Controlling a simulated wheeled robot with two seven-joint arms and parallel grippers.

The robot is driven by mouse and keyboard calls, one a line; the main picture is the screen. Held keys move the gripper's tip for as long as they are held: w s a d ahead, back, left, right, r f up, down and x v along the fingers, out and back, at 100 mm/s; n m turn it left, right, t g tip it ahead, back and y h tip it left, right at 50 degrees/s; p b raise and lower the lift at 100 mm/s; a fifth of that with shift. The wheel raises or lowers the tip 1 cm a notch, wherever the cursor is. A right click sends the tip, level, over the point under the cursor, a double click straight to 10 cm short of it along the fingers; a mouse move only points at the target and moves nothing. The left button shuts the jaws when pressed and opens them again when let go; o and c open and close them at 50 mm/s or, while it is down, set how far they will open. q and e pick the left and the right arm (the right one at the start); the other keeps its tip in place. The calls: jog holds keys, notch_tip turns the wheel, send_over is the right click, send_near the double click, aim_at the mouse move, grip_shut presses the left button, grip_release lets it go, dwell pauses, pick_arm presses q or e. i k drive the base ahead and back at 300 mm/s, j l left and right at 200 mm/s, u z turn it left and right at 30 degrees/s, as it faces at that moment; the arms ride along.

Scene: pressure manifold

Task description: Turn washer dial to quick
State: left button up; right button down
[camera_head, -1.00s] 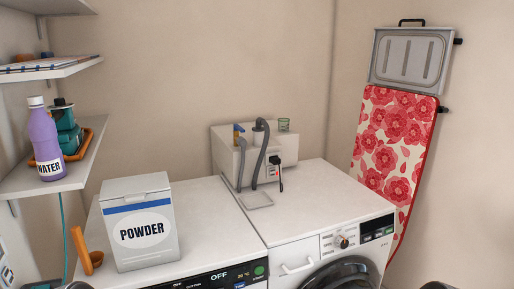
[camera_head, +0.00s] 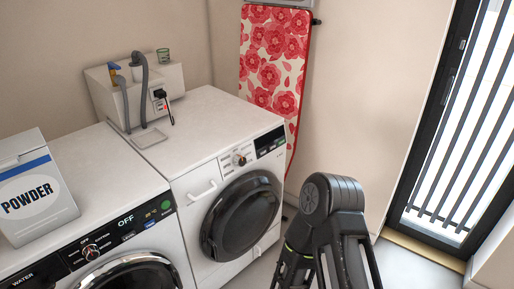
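Two white front-loading machines stand side by side. The left machine (camera_head: 100,182) has a black panel with a dial (camera_head: 91,253), and its display reads OFF. The right machine (camera_head: 205,125) has a dial (camera_head: 239,160) with small labels around it and a dark display to its right. The labels are too small to read, so I cannot tell either dial's setting or which machine is the washer. A black part of my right arm (camera_head: 331,205) stands in front of the right machine, to the right of its round door. Neither gripper's fingertips are in view.
A POWDER box (camera_head: 35,195) sits on the left machine. A utility box (camera_head: 110,88) with grey hoses stands at the back. A flowered ironing board (camera_head: 270,60) leans on the wall behind the right machine. A barred glass door (camera_head: 455,130) is at the right.

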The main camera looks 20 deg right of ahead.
aim_at(239, 160)
jog(key=i+l, duration=0.1)
jog(key=l, duration=0.3)
jog(key=i+l+z, duration=0.15)
jog(key=l, duration=0.3)
jog(key=i+l, duration=0.15)
jog(key=l, duration=0.25)
jog(key=i+l+z, duration=0.15)
jog(key=l, duration=0.25)
jog(key=i+l, duration=0.15)
jog(key=l, duration=0.25)
jog(key=i+l+z, duration=0.15)
jog(key=l, duration=0.25)
jog(key=i+l, duration=0.15)
jog(key=l, duration=0.2)
jog(key=z, duration=0.05)
